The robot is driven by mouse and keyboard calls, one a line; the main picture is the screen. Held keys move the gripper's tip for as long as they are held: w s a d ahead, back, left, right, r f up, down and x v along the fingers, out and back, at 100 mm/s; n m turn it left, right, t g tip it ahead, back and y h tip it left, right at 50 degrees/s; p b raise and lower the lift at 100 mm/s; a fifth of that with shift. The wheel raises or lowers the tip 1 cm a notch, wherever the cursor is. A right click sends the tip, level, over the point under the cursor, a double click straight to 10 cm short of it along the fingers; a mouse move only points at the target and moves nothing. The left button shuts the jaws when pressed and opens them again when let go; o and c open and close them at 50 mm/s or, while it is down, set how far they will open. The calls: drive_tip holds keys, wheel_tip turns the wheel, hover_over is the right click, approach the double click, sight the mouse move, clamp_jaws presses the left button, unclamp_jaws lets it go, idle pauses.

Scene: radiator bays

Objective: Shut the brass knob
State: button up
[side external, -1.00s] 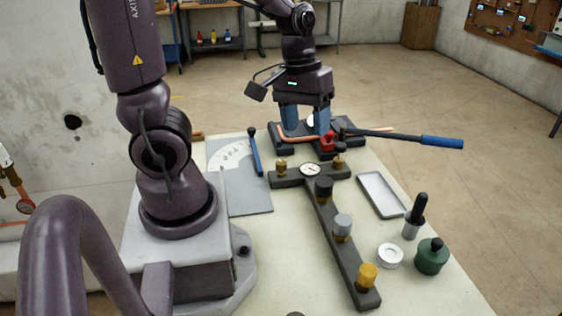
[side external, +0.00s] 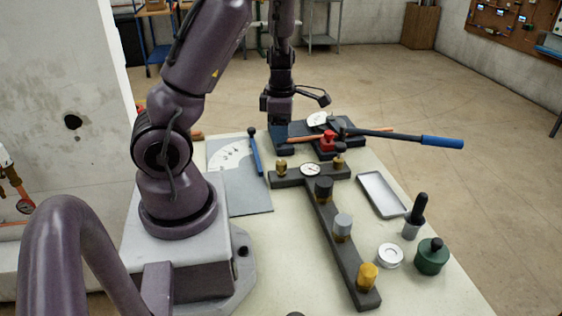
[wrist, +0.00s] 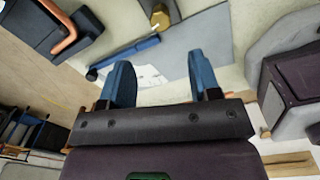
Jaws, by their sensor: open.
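A gold-coloured brass knob (side external: 367,275) stands upright at the near end of the long dark bar (side external: 334,240) in the side view. A silver knob (side external: 342,225) and a black knob (side external: 323,188) stand behind it in the same row. A smaller brass-coloured fitting (side external: 281,167) is on the bar's left arm, and a brass piece (wrist: 160,18) shows at the top of the wrist view. My gripper (side external: 279,137) is at the back of the bench, far from the gold knob. Its blue fingers (wrist: 158,82) are apart with nothing between them.
A bending tool with a blue-handled lever (side external: 442,142), red block (side external: 328,141) and copper pipe (side external: 305,138) is beside my gripper. A blue-handled lever (side external: 255,153) lies over the grey plate (side external: 249,201). A tray (side external: 381,194) and green pot (side external: 432,257) stand on the right.

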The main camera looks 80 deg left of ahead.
sight(281, 162)
wheel_tip(281, 162, down, 10)
drive_tip(key=shift+a+f, duration=0.15)
drive_tip(key=shift+f, duration=0.05)
drive_tip(key=c, duration=0.9)
